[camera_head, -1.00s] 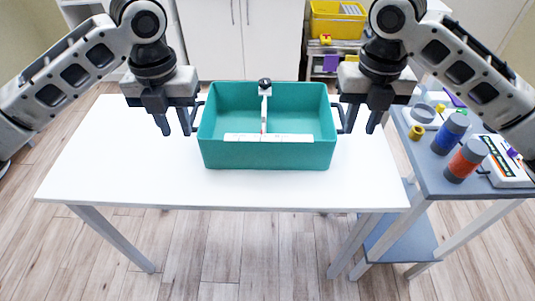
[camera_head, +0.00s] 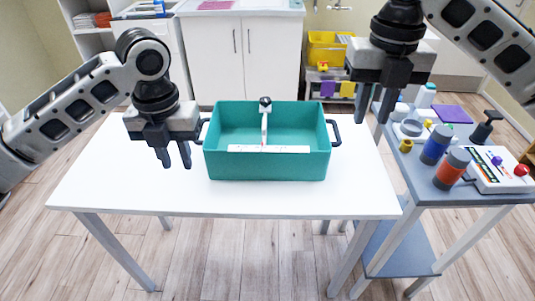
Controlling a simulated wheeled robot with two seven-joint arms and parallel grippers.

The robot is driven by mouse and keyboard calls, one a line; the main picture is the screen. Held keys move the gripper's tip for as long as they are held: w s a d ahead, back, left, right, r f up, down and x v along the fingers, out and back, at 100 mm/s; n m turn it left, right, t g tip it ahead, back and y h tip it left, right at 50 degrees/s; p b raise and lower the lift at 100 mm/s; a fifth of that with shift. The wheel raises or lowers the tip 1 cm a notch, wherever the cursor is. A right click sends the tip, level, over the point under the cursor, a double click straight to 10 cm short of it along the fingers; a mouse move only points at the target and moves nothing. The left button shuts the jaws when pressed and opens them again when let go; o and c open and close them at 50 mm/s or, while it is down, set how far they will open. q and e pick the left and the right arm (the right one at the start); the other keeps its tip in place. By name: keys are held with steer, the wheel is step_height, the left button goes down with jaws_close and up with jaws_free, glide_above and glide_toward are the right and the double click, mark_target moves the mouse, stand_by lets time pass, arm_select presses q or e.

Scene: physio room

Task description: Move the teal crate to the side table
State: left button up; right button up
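The teal crate (camera_head: 267,168) stands upright on the white table (camera_head: 120,185), with a dark handle at each side and a white divider inside. My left gripper (camera_head: 177,160) is just left of the crate's left handle (camera_head: 203,130), apart from it, fingers parted and empty. My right gripper (camera_head: 373,108) is up and right of the crate's right handle (camera_head: 335,134), clear of it; a gap shows between its fingers and nothing is in them. A grey-blue side table (camera_head: 422,185) stands at the right, beside the white table.
The side table bears a blue roll (camera_head: 436,145), an orange roll (camera_head: 452,168), a white device (camera_head: 500,172), a dark pump bottle (camera_head: 486,128) and small items. A yellow bin (camera_head: 328,48) stands behind. The white table is otherwise bare.

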steer(key=shift+r, duration=1.35)
steer(key=shift+f, duration=0.1)
